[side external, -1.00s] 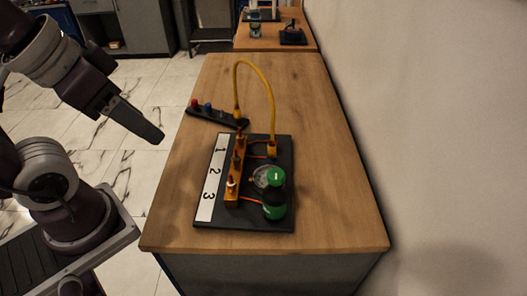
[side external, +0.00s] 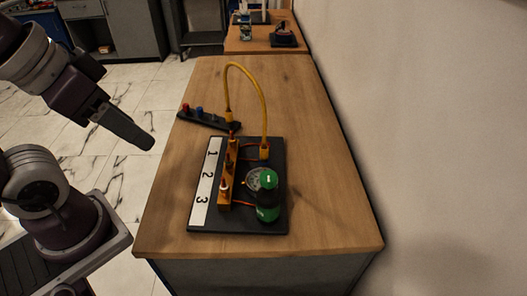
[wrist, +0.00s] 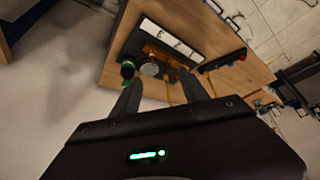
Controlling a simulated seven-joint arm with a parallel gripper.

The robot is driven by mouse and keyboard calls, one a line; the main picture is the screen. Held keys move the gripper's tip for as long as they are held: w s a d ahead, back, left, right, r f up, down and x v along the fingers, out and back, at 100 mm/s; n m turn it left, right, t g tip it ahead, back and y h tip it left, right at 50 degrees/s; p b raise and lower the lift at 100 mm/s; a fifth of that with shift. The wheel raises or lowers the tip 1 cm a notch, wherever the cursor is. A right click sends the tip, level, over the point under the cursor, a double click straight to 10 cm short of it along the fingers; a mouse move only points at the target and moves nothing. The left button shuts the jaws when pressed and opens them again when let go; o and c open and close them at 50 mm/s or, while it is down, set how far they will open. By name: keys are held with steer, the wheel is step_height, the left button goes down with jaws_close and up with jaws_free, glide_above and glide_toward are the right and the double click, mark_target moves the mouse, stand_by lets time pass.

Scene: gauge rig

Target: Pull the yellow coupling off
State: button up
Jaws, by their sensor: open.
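A yellow hose (side external: 263,100) arches above a black board (side external: 245,224). One yellow coupling (side external: 264,152) is at its right end, on the board. Another yellow coupling (side external: 229,116) is at its left end, by a black strip; I cannot tell what it is fixed to. An orange block (side external: 225,190) with several upright fittings stands beside the numbers 1, 2, 3. My gripper (side external: 145,140) is in the air left of the table, apart from the hose and couplings. In the wrist view my gripper (wrist: 161,77) is open and empty, with the rig beyond its fingers.
A round gauge (side external: 254,179) and a dark bottle with a green cap (side external: 267,207) stand on the board's right side. The black strip (side external: 208,121) carries red and blue caps. A wall (side external: 420,140) runs along the right. The table's front and right are clear.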

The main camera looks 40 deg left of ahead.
steer(key=shift+c, duration=0.5)
steer(key=n+g, duration=0.5)
steer(key=n, duration=1.1)
glide_above(264, 147)
steer(key=f, duration=1.5)
steer(key=shift+s+a, duration=0.15)
steer(key=shift+a, duration=0.2)
steer(key=shift+n+g, duration=0.3)
steer(key=shift+n, duration=0.4)
steer(key=f, duration=0.8)
steer(key=shift+w+f, duration=0.1)
steer(key=shift+w, duration=0.3)
steer(key=shift+f, duration=0.4)
